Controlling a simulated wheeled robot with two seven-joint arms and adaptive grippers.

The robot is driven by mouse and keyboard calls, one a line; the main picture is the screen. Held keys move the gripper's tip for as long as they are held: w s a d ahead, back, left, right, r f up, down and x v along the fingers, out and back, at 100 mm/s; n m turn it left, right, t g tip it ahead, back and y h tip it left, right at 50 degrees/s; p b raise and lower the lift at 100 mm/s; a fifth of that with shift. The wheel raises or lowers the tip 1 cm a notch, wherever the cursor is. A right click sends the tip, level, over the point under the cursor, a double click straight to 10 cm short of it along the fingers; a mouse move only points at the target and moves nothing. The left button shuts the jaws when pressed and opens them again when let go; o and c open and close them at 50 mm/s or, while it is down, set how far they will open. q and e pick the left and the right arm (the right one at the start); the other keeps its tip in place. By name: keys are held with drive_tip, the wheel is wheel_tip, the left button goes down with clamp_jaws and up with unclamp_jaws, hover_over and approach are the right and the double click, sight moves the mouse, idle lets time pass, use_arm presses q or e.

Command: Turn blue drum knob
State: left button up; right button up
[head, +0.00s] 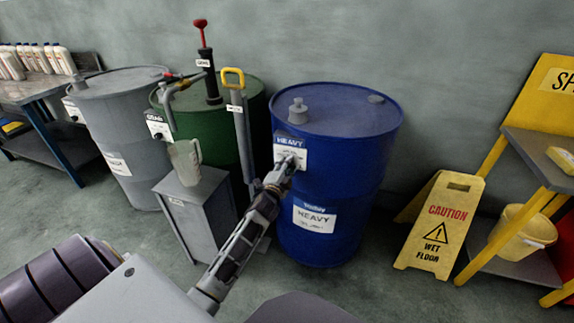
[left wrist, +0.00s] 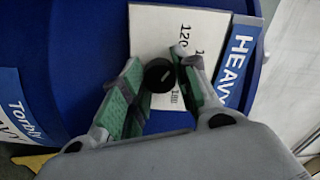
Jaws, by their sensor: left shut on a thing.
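The blue drum (head: 330,190) stands upright against the wall in the head view, with white-and-blue "HEAVY" labels on its side. My left gripper (head: 284,168) is at the drum's upper label (head: 291,145). In the left wrist view, the black round knob (left wrist: 160,76) sits on the white dial label (left wrist: 152,38). The two green-padded fingertips of my left gripper (left wrist: 163,80) are on either side of the knob and shut on it. In the head view the knob is hidden behind the gripper. My right gripper is not in view.
A green drum (head: 240,130) and a grey drum (head: 117,120) stand to the left. A clear jug (head: 187,162) is on a grey stand (head: 180,200). A yellow wet-floor sign (head: 440,225) and a yellow bucket (head: 520,232) are at the right.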

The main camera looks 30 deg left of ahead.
use_arm(q)
drive_tip(key=shift+f+n, duration=0.1)
drive_tip(key=shift+n, duration=0.5)
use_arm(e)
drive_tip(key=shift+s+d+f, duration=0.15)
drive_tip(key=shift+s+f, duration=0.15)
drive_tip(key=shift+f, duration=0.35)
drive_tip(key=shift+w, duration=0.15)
use_arm(q)
drive_tip(key=o, duration=1)
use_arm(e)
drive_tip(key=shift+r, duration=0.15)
use_arm(q)
drive_tip(key=shift+o, duration=0.2)
drive_tip(key=shift+s, duration=0.1)
drive_tip(key=v, duration=1.1)
drive_tip(key=shift+s, duration=0.4)
